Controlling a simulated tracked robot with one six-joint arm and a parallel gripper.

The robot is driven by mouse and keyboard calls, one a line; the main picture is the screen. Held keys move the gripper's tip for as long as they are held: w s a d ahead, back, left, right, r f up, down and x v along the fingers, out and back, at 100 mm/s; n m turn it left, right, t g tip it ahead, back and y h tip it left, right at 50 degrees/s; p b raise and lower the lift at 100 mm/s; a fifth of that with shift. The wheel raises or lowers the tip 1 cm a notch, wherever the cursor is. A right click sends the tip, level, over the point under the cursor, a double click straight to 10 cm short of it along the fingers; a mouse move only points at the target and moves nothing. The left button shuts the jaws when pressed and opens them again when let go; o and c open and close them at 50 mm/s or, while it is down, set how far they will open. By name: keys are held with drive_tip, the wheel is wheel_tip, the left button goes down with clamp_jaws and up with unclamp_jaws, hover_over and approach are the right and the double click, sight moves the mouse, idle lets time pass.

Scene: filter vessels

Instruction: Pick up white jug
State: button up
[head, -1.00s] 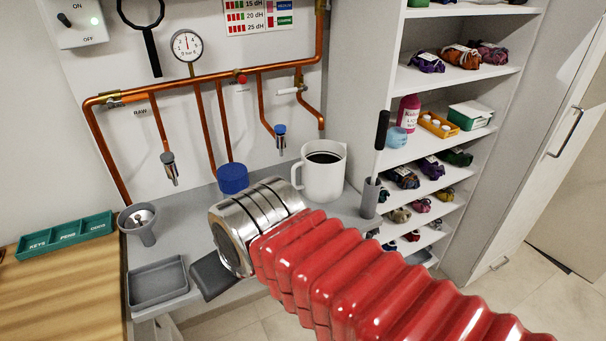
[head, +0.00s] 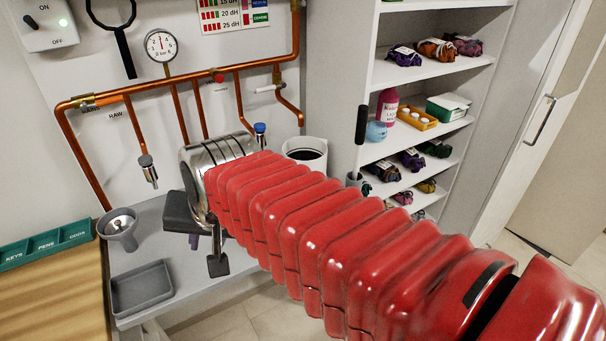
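The white jug (head: 305,147) stands at the back of the grey counter, in front of the copper pipes. Only its rim, dark inside and upper part show; my red arm hides its lower body and handle. My gripper (head: 200,238) is left of the jug and nearer to me, over the counter. Its two dark fingers are apart, with nothing seen held between them. The gripper does not touch the jug.
A grey funnel (head: 120,226) and a grey tray (head: 141,288) are on the counter at left. A green labelled organiser (head: 45,246) lies on the wooden top. A dark-handled tool (head: 361,125) stands right of the jug, before the shelves (head: 440,65).

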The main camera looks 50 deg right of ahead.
drive_tip(key=w+d+f+m, duration=0.1)
drive_tip(key=w+d+m, duration=0.3)
drive_tip(key=d+m, duration=0.6)
drive_tip(key=w+d+f+m+h, duration=0.1)
drive_tip(key=w+d+m, duration=0.3)
drive_tip(key=d+m, duration=0.6)
drive_tip(key=w+d+f+m, duration=0.1)
drive_tip(key=w+d+m, duration=0.3)
drive_tip(key=d+m, duration=0.7)
drive_tip(key=shift+d+f+t+h, duration=0.15)
drive_tip(key=shift+d+t+h, duration=0.1)
drive_tip(key=shift+t+h, duration=0.15)
drive_tip(key=x, duration=0.8)
drive_tip(key=shift+f, duration=0.15)
drive_tip(key=shift+w+f, duration=0.1)
drive_tip(key=shift+w, duration=0.05)
drive_tip(key=shift+x, duration=2.65)
